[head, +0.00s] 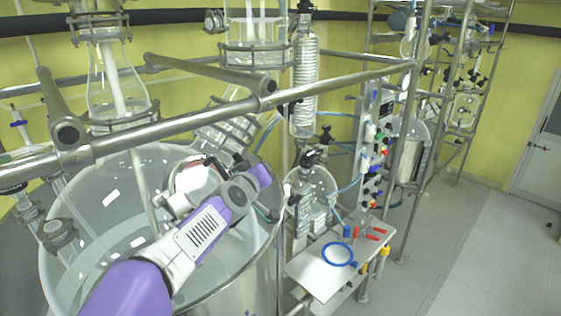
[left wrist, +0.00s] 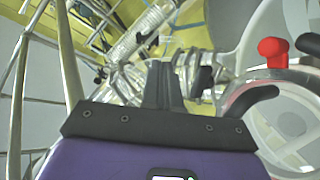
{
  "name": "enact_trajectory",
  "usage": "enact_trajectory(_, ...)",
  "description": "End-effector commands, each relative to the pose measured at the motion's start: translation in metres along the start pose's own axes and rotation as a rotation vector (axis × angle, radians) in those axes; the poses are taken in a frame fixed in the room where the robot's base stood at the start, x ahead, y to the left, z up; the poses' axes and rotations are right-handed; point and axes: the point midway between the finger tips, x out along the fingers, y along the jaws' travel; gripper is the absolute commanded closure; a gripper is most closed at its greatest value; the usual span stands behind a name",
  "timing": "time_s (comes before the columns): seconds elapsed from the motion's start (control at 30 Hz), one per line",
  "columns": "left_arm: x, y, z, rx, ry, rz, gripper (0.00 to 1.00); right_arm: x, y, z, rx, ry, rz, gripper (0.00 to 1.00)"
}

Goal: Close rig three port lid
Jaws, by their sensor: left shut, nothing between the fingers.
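A round port with a pale disc and a reddish rim (head: 194,181) sits on the top of the large glass reactor in the head view, partly hidden by my left arm. In the left wrist view a round glass piece with a metal rim (left wrist: 292,115), a red knob (left wrist: 272,52) and black handles (left wrist: 250,98) is at the right. I cannot tell whether its lid is open or shut. My left gripper (left wrist: 165,72) is shut and empty, with dark fingers left of the red knob and apart from it in the picture. My right gripper is not in view.
The large glass vessel (head: 100,235) lies under my left arm. A steel rail (head: 205,117) crosses above it. A ribbed glass condenser (head: 305,75) and a small white table (head: 315,278) with a blue ring (head: 339,254) stand to the right. The floor at far right is clear.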

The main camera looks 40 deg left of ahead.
Motion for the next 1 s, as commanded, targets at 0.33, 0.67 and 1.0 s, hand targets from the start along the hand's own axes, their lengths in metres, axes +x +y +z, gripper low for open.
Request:
enact_trajectory(0.33,-0.011,0.030,-0.001,0.004,0.002,-0.004,1.00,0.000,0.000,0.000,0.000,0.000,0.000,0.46)
enact_trajectory(0.67,-0.020,0.059,0.001,0.003,-0.002,-0.002,1.00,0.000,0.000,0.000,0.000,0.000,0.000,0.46)
enact_trajectory(1.0,-0.020,0.061,0.001,0.002,-0.003,-0.001,1.00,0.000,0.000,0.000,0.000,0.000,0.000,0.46)
